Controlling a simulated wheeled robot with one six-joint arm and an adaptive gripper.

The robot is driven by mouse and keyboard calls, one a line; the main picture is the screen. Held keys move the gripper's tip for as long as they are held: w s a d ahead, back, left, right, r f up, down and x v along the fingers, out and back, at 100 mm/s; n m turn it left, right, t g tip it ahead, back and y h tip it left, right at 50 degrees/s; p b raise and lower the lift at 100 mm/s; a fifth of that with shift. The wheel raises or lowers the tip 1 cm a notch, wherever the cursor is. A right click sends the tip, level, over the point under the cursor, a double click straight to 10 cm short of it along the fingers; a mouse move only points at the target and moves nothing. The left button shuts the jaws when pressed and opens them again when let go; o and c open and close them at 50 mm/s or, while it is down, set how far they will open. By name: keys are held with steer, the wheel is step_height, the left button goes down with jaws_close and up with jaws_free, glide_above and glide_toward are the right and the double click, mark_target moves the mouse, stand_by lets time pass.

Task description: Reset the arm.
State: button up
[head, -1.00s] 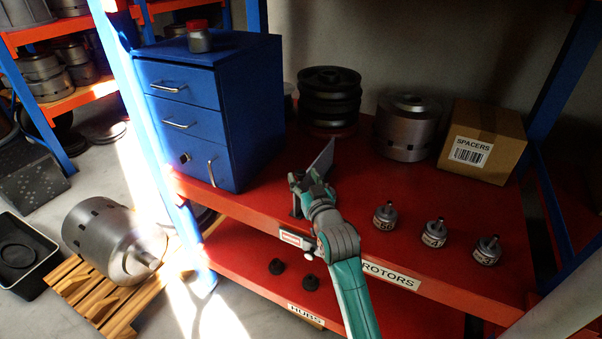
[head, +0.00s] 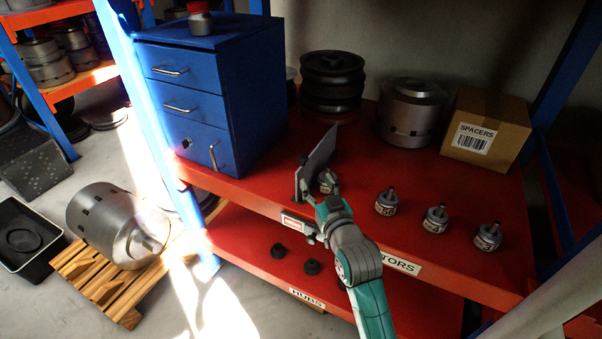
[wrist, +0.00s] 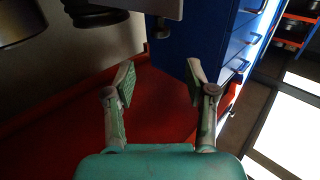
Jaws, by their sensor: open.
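My gripper (head: 320,192) is above the front edge of the red shelf, beside an upright grey plate (head: 316,163). In the wrist view its two fingers (wrist: 160,76) are spread apart with nothing between them. A small grey rotor (head: 327,182) shows just behind the fingers in the head view, partly hidden; I cannot tell whether they touch it. Three more small rotors stand in a row to the right: one (head: 387,201), another (head: 435,219) and a third (head: 487,237).
A blue drawer cabinet (head: 190,105) stands left of the plate. Dark stacked pulleys (head: 332,82), a grey cylinder (head: 412,110) and a SPACERS box (head: 487,130) stand at the back. The middle of the upper shelf is clear.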

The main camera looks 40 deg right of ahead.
steer(key=s+a+f+n+y, duration=0.2)
steer(key=s+a+f+y, duration=0.2)
steer(key=s+a+f, duration=0.95)
steer(key=s+a+r+n+y, duration=0.1)
steer(key=s+a, duration=0.4)
steer(key=s, duration=0.6)
steer(key=s+a+r+n+g+y, duration=0.1)
steer(key=s+a, duration=0.3)
steer(key=s, duration=0.7)
steer(key=shift+a+r+n+g+y, duration=0.15)
steer(key=shift+a+n+g+y, duration=0.3)
steer(key=shift+y, duration=0.35)
steer(key=shift+d, duration=0.1)
